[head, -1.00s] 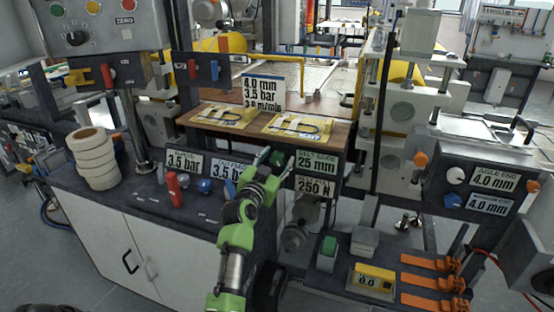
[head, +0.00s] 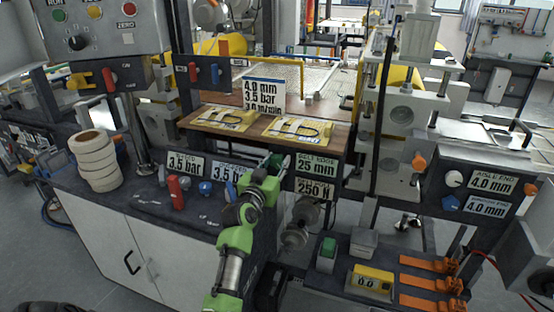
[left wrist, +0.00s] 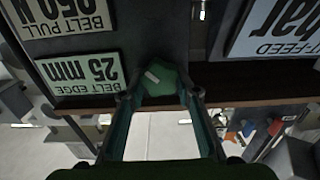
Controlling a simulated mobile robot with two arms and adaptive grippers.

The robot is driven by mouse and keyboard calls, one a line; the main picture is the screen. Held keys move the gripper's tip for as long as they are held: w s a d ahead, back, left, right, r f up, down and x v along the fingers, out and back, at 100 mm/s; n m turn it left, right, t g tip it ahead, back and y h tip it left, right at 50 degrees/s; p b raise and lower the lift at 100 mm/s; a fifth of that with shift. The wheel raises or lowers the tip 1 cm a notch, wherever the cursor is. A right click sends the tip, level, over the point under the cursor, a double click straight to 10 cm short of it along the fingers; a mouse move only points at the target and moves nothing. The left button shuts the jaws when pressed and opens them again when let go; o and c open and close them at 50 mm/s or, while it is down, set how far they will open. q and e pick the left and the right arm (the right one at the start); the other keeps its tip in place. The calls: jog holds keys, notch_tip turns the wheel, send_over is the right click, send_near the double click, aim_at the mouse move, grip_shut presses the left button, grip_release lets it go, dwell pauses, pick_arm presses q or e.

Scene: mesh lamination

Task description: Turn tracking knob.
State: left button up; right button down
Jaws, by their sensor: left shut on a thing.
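The tracking knob, a green lobed knob with a pale mark (left wrist: 160,80), is on a dark panel beside the "BELT EDGE 25 mm" display (left wrist: 82,80). In the head view the knob (head: 277,160) is partly hidden by my gripper, left of that display (head: 317,164). My left gripper (head: 268,167) is at the panel. In the left wrist view its two fingers (left wrist: 160,95) lie on either side of the knob, shut on it. The pale mark is tilted. My right gripper is not in view.
A "BELT PULL 250 N" display (head: 314,188) sits just below the belt-edge one. A red handle (head: 176,192) and a blue knob (head: 205,187) stand on the bench to the left. The wooden board (head: 264,139) with yellow fixtures lies above the panel.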

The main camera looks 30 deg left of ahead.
pick_arm(q)
jog(key=n+p, duration=0.2)
jog(key=n, duration=0.3)
jog(key=shift+a, duration=0.15)
jog(key=shift+n+p, duration=0.6)
jog(key=shift+n, duration=1)
jog(key=shift+f+n, duration=0.1)
jog(key=shift+n, duration=0.3)
jog(key=o, duration=1.1)
